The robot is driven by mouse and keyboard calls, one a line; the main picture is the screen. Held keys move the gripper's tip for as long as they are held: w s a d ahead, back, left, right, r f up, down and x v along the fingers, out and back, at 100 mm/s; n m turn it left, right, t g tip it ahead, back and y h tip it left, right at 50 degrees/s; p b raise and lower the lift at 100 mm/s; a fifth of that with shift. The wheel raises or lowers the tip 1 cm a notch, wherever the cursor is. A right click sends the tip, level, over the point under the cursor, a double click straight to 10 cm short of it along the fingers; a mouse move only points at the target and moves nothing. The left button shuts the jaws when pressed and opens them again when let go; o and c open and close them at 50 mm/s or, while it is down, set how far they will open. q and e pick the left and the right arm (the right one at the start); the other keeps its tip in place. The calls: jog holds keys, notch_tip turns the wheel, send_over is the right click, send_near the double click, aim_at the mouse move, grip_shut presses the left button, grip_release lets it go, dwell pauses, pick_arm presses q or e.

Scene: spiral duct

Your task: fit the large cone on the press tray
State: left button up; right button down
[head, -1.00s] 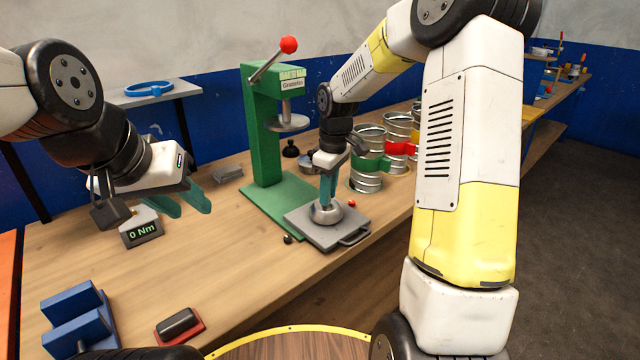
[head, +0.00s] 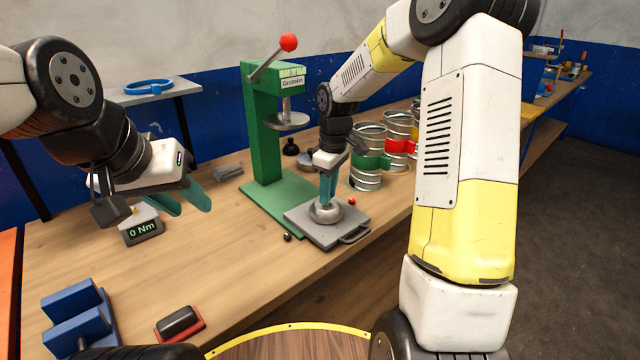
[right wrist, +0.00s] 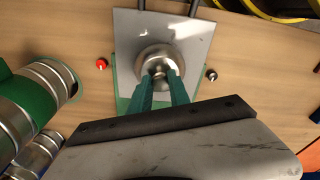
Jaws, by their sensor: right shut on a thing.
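The large cone (head: 326,212) is a shiny metal piece at the middle of the grey press tray (head: 300,221). It also shows in the right wrist view (right wrist: 166,58), with the tray's bare plate (right wrist: 198,42) around it. My right gripper (head: 328,198) points down and is shut on the top of the cone. The cone looks upright and appears to rest on the tray; its underside is hidden. My left gripper (head: 188,205) is open and empty above the left part of the bench, away from the tray.
The green press (head: 262,130) with a red-knobbed lever stands behind the tray. Banded metal ducts (head: 368,165) stand to the right. A torque display (head: 142,230) is at left. The front middle bench is clear.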

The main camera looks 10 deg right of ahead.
jog(key=shift+f, duration=0.2)
dwell(0.6)
jog(key=c, duration=1.1)
grip_release()
jog(key=shift+c, duration=0.2)
jog(key=shift+o, duration=0.4)
jog(key=shift+o, duration=1.2)
jog(key=shift+r, duration=0.1)
jog(key=shift+r, duration=3.9)
